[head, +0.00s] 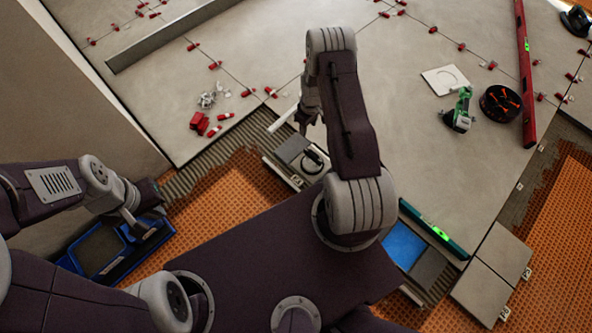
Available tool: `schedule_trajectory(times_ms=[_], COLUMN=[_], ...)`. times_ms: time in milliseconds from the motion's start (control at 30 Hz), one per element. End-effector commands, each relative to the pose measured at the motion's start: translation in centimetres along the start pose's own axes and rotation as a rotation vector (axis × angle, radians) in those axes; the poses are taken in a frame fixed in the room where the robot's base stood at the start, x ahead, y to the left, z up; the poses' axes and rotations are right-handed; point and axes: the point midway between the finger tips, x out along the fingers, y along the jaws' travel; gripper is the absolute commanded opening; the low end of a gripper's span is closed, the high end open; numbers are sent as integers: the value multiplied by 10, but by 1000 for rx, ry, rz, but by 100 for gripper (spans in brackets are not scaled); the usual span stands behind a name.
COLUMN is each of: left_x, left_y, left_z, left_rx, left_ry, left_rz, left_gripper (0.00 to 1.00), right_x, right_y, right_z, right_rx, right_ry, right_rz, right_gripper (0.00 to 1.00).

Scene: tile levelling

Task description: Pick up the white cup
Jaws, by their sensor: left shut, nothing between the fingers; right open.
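I cannot clearly make out a white cup. A small pale round object with a dark rim (313,161) lies by the grey tile pieces, just below my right gripper; I cannot tell whether it is the cup. My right gripper (300,124) is open, above the tile edge, and partly hidden by its own arm. A pale bar shows at its left side. My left gripper (139,226) is shut and empty, over the blue-framed tray (80,262) at lower left.
Red clips (201,122) and small white pieces lie on the tiled floor. A green level (434,229) lies near a blue sheet (403,246). Orange matting (545,250) is bare.

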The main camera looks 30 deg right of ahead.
Motion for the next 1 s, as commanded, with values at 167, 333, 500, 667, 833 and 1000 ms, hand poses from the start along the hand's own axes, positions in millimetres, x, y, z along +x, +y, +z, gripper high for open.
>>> schedule_trajectory(times_ms=[167, 333, 500, 667, 833, 1000], left_x=[52, 51, 66, 82, 87, 118], left_y=[-1, -1, -1, -2, -2, -2], left_z=[5, 5, 6, 8, 8, 12], left_rx=[0, 0, 0, 0, 0, 0], left_ry=[1, 2, 2, 1, 1, 1], left_rz=[0, 0, 0, 0, 0, 0], left_gripper=[0, 0, 0, 0, 0, 0], right_x=[83, 81, 100, 122, 127, 159], right_y=[-13, -11, -12, -14, -14, -15], right_z=[44, 46, 47, 48, 48, 50], right_rx=[51, 58, 58, 57, 57, 57], right_ry=[-63, -63, -64, -63, -63, -63], right_rz=[-53, -53, -53, -53, -53, -53], right_gripper=[45, 45, 45, 45, 45, 45])
